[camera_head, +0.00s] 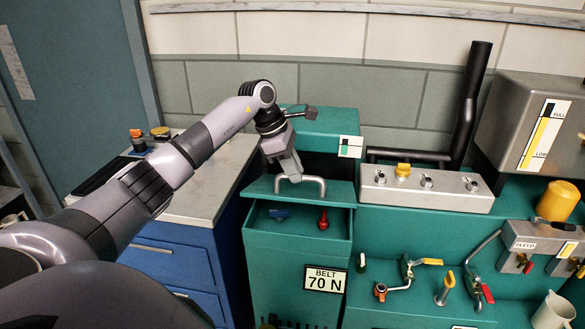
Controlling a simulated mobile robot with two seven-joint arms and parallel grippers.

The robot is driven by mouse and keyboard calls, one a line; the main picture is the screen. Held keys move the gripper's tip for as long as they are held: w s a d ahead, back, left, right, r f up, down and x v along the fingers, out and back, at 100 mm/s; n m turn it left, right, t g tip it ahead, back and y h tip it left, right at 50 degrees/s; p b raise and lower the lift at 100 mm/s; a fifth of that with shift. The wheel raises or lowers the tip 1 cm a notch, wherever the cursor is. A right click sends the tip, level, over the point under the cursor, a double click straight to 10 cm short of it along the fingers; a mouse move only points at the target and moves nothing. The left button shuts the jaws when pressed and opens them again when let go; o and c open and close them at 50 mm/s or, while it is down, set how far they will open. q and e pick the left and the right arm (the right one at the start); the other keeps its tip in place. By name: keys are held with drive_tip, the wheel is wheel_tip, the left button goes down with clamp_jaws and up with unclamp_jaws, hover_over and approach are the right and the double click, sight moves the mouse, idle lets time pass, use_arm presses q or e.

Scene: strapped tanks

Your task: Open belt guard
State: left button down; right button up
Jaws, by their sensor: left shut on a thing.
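The teal belt guard (334,196) is a flat panel with a grey bar handle (318,185). It sits at the top of a teal cabinet (270,262) marked with a "BELT 70 N" label (325,280). My left gripper (291,176) reaches down from above and is shut on the handle; its fingers partly hide the handle's left end. Below the panel's front edge, a recess shows a blue knob or lever (279,214) and a red one (323,220). My right gripper is not in view.
A teal box (325,124) stands behind the guard. A metal block with knobs (425,190) and a black pipe (467,105) are to the right. Valves with yellow and red handles are lower right. A grey-topped blue cabinet (208,200) is left, under my arm.

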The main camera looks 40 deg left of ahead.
use_arm(q)
drive_tip(key=shift+w+a+r+g+h+p, duration=0.15)
drive_tip(key=shift+w+a+r+g+p, duration=0.15)
drive_tip(key=shift+w+r+p, duration=0.25)
drive_tip(key=shift+w+a+r+g+h+p, duration=0.15)
drive_tip(key=shift+w+a+r+g+p, duration=0.15)
drive_tip(key=shift+w+r+p, duration=0.25)
drive_tip(key=shift+w+a+r+p, duration=0.45)
drive_tip(key=shift+w+a+r, duration=0.05)
drive_tip(key=shift+w+r, duration=0.1)
drive_tip(key=shift+a, duration=0.1)
drive_tip(key=c, duration=1.4)
unclamp_jaws()
drive_tip(key=shift+f, duration=0.1)
drive_tip(key=o, duration=0.3)
drive_tip(key=shift+w+f, duration=0.2)
drive_tip(key=shift+w, duration=0.05)
drive_tip(key=shift+o, duration=0.2)
drive_tip(key=v, duration=0.7)
drive_tip(key=shift+r, duration=0.15)
